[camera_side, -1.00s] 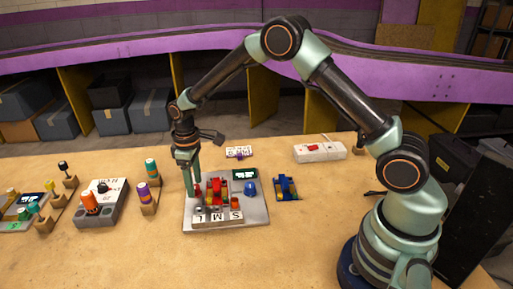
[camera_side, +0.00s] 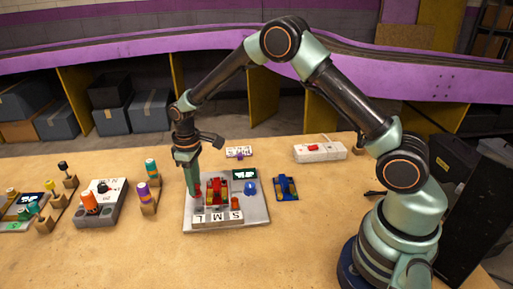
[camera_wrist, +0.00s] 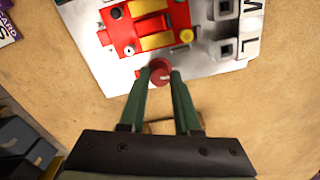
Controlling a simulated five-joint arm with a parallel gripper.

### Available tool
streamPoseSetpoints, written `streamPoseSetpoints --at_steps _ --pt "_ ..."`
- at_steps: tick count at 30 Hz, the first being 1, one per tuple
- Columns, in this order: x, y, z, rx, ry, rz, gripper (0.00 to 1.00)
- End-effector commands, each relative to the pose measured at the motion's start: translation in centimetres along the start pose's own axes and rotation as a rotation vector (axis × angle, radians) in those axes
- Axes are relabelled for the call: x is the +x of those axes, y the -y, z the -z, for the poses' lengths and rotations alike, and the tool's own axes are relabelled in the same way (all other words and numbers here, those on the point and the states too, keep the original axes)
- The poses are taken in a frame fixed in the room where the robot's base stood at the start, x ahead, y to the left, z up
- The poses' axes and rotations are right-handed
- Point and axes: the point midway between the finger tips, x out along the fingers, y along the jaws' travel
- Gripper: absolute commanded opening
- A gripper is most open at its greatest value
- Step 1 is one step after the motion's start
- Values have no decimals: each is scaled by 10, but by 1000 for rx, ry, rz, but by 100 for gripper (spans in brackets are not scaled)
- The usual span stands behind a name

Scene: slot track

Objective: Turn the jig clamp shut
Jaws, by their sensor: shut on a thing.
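The jig is a light grey plate (camera_side: 258,214) with a red and yellow block (camera_side: 216,187) on it. In the wrist view the block (camera_wrist: 150,25) is at the top. A red round clamp knob (camera_wrist: 160,70) with a pale mark stands beside the block, at the plate's edge. My gripper (camera_wrist: 161,78) is shut on this knob, with one green finger on each side. In the side view my gripper (camera_side: 195,192) points down at the left of the plate, and its fingers mostly hide the knob.
The plate also carries a blue knob (camera_side: 250,188), a dark display (camera_side: 244,174) and a row of sockets marked L, M, S (camera_side: 217,217). A blue and yellow part (camera_side: 286,188) lies to the right. A grey box with an orange knob (camera_side: 90,203) stands left.

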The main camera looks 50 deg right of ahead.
Motion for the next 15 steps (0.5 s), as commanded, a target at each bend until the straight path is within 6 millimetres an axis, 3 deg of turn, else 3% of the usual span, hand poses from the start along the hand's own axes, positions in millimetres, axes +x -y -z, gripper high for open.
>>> streamPoseSetpoints --at_steps 15 --pt "-1 0 0 437 0 0 0"
